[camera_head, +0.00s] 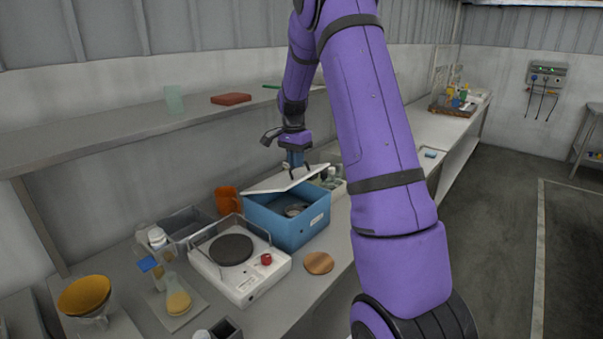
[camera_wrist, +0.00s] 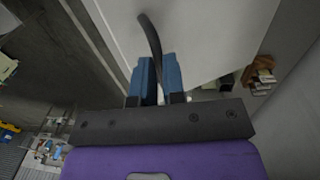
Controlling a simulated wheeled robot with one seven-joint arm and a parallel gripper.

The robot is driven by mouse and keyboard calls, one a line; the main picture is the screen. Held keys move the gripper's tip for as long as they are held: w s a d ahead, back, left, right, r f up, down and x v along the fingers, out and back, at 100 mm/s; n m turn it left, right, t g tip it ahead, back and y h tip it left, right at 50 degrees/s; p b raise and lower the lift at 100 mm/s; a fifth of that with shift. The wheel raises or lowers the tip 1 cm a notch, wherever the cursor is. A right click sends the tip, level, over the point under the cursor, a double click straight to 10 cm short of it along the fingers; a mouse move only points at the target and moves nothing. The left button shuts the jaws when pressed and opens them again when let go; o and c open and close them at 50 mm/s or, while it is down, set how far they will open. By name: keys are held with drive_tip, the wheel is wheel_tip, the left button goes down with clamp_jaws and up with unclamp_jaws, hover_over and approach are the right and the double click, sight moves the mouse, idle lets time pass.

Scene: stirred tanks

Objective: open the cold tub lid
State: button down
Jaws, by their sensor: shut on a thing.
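The cold tub (camera_head: 288,221) is a blue box on the bench, with a small white label on its front side. Its white lid (camera_head: 286,180) is tilted up at the right, so the tub's inside shows with a round item in it. My gripper (camera_head: 294,172) is above the lid's raised right part, shut on the lid's dark handle. In the wrist view the blue fingers (camera_wrist: 156,92) close around the dark curved handle (camera_wrist: 150,38), with the white lid (camera_wrist: 200,40) beyond. The exact grip on the handle is partly hidden by the fingers.
A white stirrer (camera_head: 240,262) with a dark round plate stands left of the tub. A wooden disc (camera_head: 318,263) lies in front. An orange container (camera_head: 227,200) is behind. A shelf (camera_head: 130,125) runs above the bench along the wall.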

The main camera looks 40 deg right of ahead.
drive_tip(key=w+a+r, duration=0.1)
drive_tip(key=w+r, duration=0.3)
drive_tip(key=w, duration=0.2)
drive_tip(key=shift+r, duration=0.2)
drive_tip(key=shift+w+a, duration=0.1)
drive_tip(key=c, duration=1.3)
unclamp_jaws()
drive_tip(key=shift+w+f, duration=0.15)
drive_tip(key=shift+f, duration=0.05)
drive_tip(key=shift+o, duration=0.5)
drive_tip(key=shift+r, duration=0.2)
drive_tip(key=shift+r, duration=0.1)
wheel_tip(320, 180, up, 11)
drive_tip(key=shift+w+f, duration=0.2)
drive_tip(key=shift+w, duration=0.1)
